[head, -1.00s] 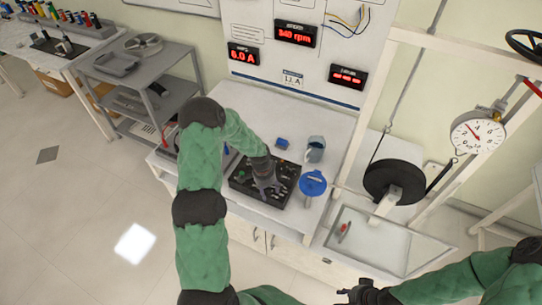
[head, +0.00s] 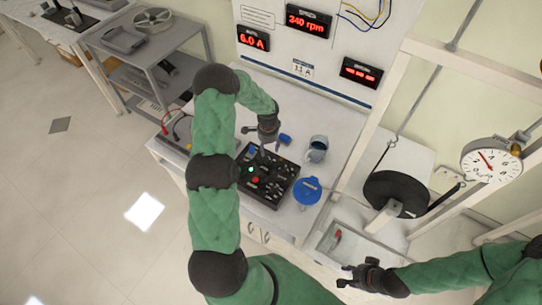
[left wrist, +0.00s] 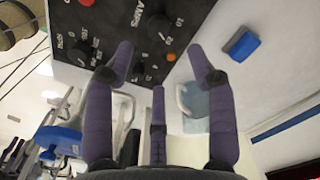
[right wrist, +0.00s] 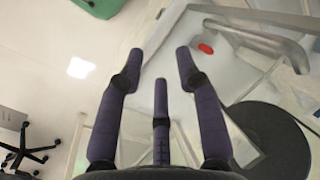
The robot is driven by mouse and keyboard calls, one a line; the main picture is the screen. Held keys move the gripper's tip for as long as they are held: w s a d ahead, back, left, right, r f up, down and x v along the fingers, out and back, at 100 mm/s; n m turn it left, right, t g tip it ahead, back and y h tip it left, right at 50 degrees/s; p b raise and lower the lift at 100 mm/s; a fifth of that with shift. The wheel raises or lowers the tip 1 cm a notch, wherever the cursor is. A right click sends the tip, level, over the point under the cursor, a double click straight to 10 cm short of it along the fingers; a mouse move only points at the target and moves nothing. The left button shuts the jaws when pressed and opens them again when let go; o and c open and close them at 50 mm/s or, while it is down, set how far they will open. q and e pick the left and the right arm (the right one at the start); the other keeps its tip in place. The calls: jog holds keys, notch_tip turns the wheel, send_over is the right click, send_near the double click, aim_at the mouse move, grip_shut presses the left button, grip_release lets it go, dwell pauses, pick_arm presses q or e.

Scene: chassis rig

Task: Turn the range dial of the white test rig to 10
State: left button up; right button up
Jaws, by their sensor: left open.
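The white test rig is a bench with an upright white panel (head: 290,50) behind it. A black control box (head: 267,178) lies on the bench with several knobs and a red button. The left wrist view shows a black dial (left wrist: 157,27) with a number scale beside the word AMPS, and another black dial (left wrist: 80,52). I cannot tell which is the range dial or its exact setting. My left gripper (head: 264,143) is open and empty above the box's back edge, touching no dial. My right gripper (head: 350,276) is open and empty at the front right; its spread fingers (right wrist: 160,62) show in its wrist view.
A blue block (head: 285,138), a grey mug (head: 318,147) and a blue lidded container (head: 307,190) stand near the box. A frame with a black disc (head: 396,193) and a round gauge (head: 490,160) stands at right. A grey shelf cart (head: 150,50) is at left.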

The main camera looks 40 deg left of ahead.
aim_at(268, 160)
pick_arm(q)
notch_tip(268, 160, down, 9)
jog(key=shift+s+f, duration=0.1)
jog(key=shift+f, duration=0.1)
dwell(0.3)
grip_shut()
